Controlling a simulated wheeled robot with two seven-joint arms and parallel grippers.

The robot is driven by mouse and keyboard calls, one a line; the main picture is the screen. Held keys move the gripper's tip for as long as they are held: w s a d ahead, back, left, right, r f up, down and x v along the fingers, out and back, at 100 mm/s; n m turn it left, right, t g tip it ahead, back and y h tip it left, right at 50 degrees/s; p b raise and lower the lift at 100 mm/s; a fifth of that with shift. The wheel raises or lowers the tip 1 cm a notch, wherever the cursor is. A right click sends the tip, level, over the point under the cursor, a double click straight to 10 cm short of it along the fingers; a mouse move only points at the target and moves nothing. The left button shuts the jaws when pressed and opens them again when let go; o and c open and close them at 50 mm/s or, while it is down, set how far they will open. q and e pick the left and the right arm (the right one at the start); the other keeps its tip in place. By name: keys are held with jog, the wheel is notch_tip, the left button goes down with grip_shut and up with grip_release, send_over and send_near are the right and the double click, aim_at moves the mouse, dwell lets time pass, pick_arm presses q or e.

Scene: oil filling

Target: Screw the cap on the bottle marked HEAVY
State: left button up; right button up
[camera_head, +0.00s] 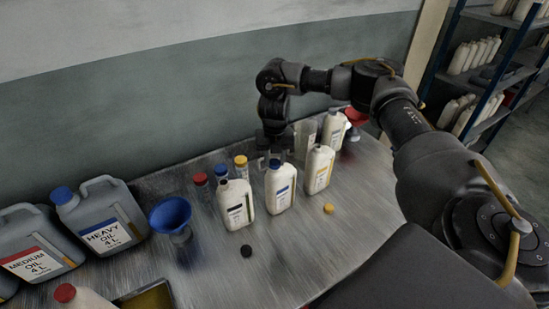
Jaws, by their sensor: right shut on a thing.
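A white bottle (280,190) with a blue-edged label stands upright in the middle of the bench, its lettering too small to read. A blue cap (275,163) sits at its mouth; I cannot tell how tight it is. My right gripper (274,157) reaches down from behind and above, its fingers shut on the blue cap. The grey jug (108,235) marked HEAVY OIL 4 L, with a blue cap, stands at the left. My left gripper is not in view.
An uncapped bottle (236,205) stands close left, a yellow-labelled one (318,170) close right. A black cap (246,251) and yellow cap (328,208) lie in front. Small capped containers (221,172), a blue funnel (170,213) and a MEDIUM jug (38,250) are left. The front bench is mostly clear.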

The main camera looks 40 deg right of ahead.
jog(key=shift+f, duration=0.4)
dwell(0.4)
jog(key=o, duration=1)
jog(key=shift+r, duration=0.1)
notch_tip(320, 180, up, 11)
jog(key=shift+f+b, duration=0.15)
jog(key=shift+b, duration=0.25)
